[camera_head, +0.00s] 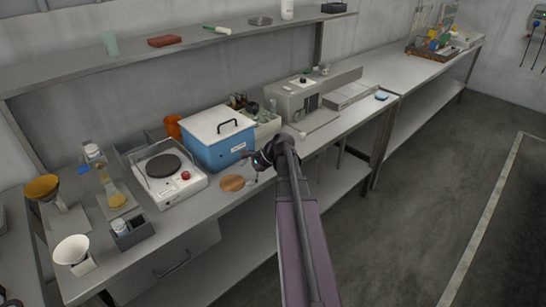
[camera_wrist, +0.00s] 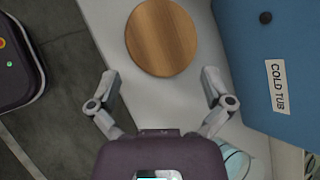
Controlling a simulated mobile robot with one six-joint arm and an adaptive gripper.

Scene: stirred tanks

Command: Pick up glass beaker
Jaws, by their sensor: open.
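My gripper (camera_head: 259,163) is over the bench beside the blue tub in the head view. In the wrist view my gripper (camera_wrist: 161,82) has its two fingers spread wide with nothing between them. A clear, glassy round-rimmed piece (camera_wrist: 236,161) shows at the lower right of the wrist view, partly hidden by my gripper body; it may be the glass beaker, but I cannot tell surely. A greenish translucent cup (camera_head: 109,43) stands on the upper shelf at the left of the head view.
A round wooden board (camera_wrist: 161,37) lies flat ahead of my fingers. The blue cold tub (camera_head: 218,139) stands close by. A white hotplate (camera_head: 168,172) is left of it. A crate of bottles (camera_head: 264,127) and a grey machine (camera_head: 304,104) stand to the right.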

